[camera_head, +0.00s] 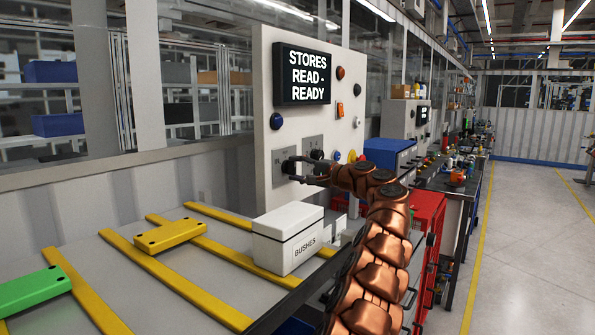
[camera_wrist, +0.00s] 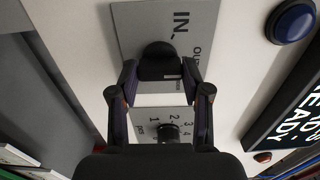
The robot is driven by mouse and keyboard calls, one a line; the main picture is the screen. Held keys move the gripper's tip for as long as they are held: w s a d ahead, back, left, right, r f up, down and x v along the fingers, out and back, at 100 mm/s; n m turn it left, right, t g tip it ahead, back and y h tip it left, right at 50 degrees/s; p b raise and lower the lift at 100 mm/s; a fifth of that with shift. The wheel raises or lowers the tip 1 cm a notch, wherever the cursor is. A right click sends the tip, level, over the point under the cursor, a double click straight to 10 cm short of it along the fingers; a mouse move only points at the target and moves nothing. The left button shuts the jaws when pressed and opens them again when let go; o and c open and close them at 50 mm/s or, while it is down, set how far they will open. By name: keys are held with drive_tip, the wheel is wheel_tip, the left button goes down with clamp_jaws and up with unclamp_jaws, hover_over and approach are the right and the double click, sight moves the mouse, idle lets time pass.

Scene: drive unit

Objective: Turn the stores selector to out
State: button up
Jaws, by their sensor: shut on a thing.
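The stores selector is a black knob (camera_wrist: 158,58) on a grey plate (camera_wrist: 135,22) marked IN and OUT, in the wrist view. Part of the OUT lettering is cut off by my finger. My gripper (camera_wrist: 160,72) has one finger on each side of the knob and is shut on it. Which mark the knob points at is not clear. In the head view my gripper (camera_head: 291,165) is at the left grey plate (camera_head: 279,158) low on the white panel (camera_head: 264,110), hiding the knob.
A second black knob (camera_wrist: 168,132) with a numbered plate sits beside the selector. A blue button (camera_wrist: 292,22) is on the panel. A white BUSHES box (camera_head: 287,238) stands on the bench below my arm, near yellow strips and a yellow block (camera_head: 170,236).

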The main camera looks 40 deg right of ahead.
drive_tip(key=shift+f, duration=0.1)
drive_tip(key=o, duration=1.2)
drive_tip(key=shift+c, duration=0.2)
drive_tip(key=shift+s+d+r, duration=0.2)
drive_tip(key=shift+s, duration=0.4)
drive_tip(key=v, duration=1)
drive_tip(key=shift+s+f, duration=0.15)
drive_tip(key=shift+s, duration=0.2)
drive_tip(key=shift+d, duration=0.1)
